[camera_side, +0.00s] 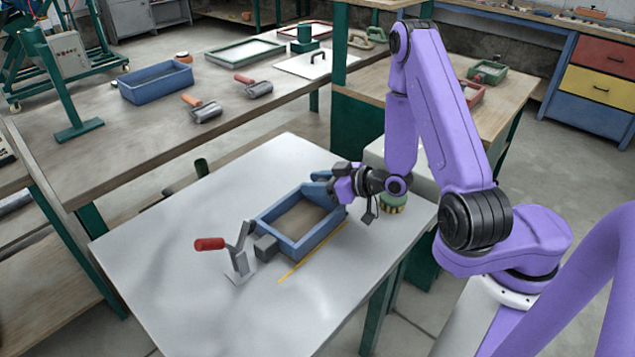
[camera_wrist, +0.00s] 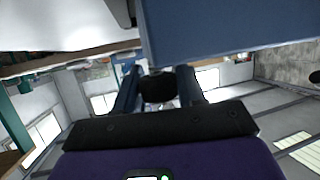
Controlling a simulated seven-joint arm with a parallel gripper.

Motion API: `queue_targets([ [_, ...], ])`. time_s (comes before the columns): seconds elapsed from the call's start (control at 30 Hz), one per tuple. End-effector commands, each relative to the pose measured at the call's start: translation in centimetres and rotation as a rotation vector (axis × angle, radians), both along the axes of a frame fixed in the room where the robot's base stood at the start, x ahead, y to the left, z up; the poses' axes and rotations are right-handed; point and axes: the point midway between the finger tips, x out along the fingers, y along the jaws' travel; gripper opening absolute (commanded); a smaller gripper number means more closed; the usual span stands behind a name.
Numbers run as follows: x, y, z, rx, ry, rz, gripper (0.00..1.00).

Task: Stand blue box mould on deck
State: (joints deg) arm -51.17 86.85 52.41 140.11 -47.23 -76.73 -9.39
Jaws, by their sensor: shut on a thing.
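The blue box mould (camera_side: 318,238) is a rectangular, open-topped frame over the pale deck (camera_side: 180,260), its brownish inside facing up. It looks level and low; I cannot tell whether its whole underside touches the deck. My gripper (camera_side: 330,185) is at its far right end, shut on the mould. In the wrist view, a blue mould wall (camera_wrist: 235,30) fills the upper right, ahead of my gripper fingers (camera_wrist: 158,82). The exact grip contact is hidden.
A red-handled toggle clamp (camera_side: 240,250) and a grey block (camera_side: 265,247) stand at the mould's near left end. A yellow line (camera_side: 300,263) runs along its near side. A green round item (camera_side: 393,201) is right of my gripper. The deck's left part is clear.

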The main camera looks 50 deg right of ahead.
Motion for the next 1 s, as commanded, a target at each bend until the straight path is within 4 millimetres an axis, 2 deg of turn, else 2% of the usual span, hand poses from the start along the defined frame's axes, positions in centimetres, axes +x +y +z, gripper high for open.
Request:
queue_targets([
  [0.03, -0.19, 0.12, -0.68, 0.000, 0.023, 0.002, 0.00],
  [0.5, -0.19, 0.05, -0.94, 0.001, 0.023, -0.002, 0.00],
  [0.53, -0.19, 0.05, -0.96, 0.002, 0.024, -0.003, 0.48],
  [0.6, -0.18, 0.05, -0.91, 0.001, 0.022, -0.002, 0.68],
  [1.0, -0.65, -0.21, -0.60, 0.000, 0.020, -0.004, 0.68],
])
